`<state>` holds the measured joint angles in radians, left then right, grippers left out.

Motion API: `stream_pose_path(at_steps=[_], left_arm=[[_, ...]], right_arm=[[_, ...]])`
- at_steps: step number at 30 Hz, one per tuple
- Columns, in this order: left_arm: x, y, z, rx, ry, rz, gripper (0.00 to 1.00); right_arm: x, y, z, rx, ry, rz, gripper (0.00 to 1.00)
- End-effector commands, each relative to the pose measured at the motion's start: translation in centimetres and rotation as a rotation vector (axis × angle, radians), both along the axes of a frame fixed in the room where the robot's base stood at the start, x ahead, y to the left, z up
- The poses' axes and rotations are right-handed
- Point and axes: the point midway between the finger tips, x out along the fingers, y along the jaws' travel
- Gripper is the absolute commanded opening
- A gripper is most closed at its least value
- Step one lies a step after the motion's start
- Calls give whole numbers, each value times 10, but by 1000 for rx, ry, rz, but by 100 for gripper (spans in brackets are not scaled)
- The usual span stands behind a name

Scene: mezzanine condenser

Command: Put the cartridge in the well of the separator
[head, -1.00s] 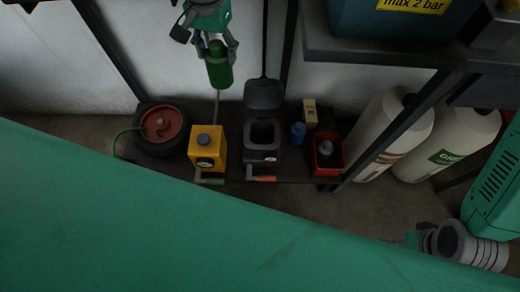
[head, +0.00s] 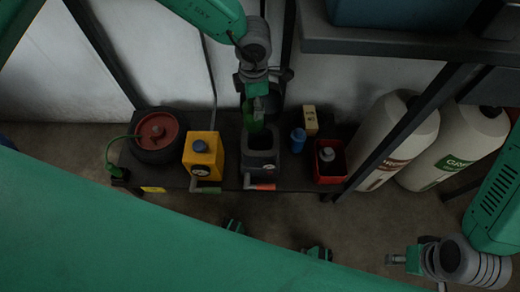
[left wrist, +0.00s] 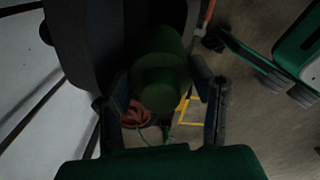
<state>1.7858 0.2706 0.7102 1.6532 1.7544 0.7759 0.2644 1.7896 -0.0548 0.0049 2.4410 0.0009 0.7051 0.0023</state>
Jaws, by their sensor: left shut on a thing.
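The cartridge (head: 252,121) is a green cylinder. My left gripper (head: 258,92) is shut on it, above the back of the separator (head: 262,165), a dark box with a square well and an orange-red handle. The cartridge's lower end is at the well's back left in the head view; I cannot tell whether it has entered. The raised lid is mostly hidden behind my gripper. In the left wrist view the cartridge (left wrist: 160,72) lies between my two fingers, with dark separator parts around it. My right gripper (head: 396,260) is at the lower right, far from the separator; its jaw opening is unclear.
A blue cup (head: 298,140), a beige box (head: 310,119) and a red bin (head: 330,170) stand right. Large white cylinders (head: 396,145) stand beyond a dark post.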

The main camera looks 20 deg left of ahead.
Motion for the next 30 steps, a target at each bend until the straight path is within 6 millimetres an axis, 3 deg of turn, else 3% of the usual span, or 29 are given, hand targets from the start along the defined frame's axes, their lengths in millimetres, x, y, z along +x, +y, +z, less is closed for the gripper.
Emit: stream_pose_path(at_steps=[6, 10, 14, 30], left_arm=[[4, -11, -25, 2, -2, 460, 0], [6, -14, -32, 0, -2, 615, 0], [5, -16, -42, 2, 0, 674, 0], [5, -17, -119, 3, -1, 675, 0]], right_arm=[[0, 0, 5, 0, 0, -1, 40], [0, 0, 6, 0, 0, -1, 40], [0, 0, 2, 0, 0, 0, 40], [0, 0, -30, 0, 0, 0, 40]])
